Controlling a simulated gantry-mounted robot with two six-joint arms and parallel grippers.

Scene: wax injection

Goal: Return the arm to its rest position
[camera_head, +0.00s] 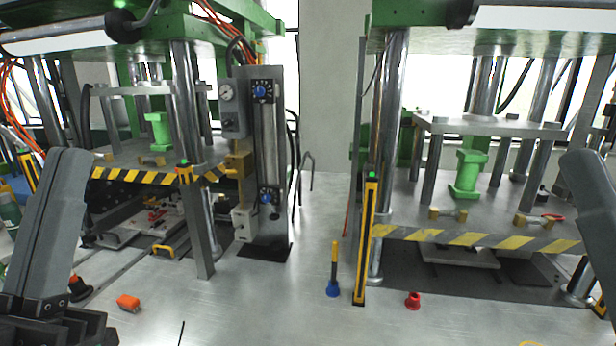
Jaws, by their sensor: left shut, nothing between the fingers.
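My left arm's grey link (45,225) rises at the left edge of the head view. The dark part at its foot, at the bottom left, appears to be my left gripper (62,326). It is shut and empty, and the frame edge cuts it off. My right arm's grey link (592,195) shows at the right edge. My right gripper is out of the frame.
Two green-framed presses stand left and right, with striped front edges (470,238) and metal columns. A gauge panel (262,155) stands between them. An orange block (128,302), a blue-based post (333,287) and a red knob (413,301) are on the metal surface. Its middle front is clear.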

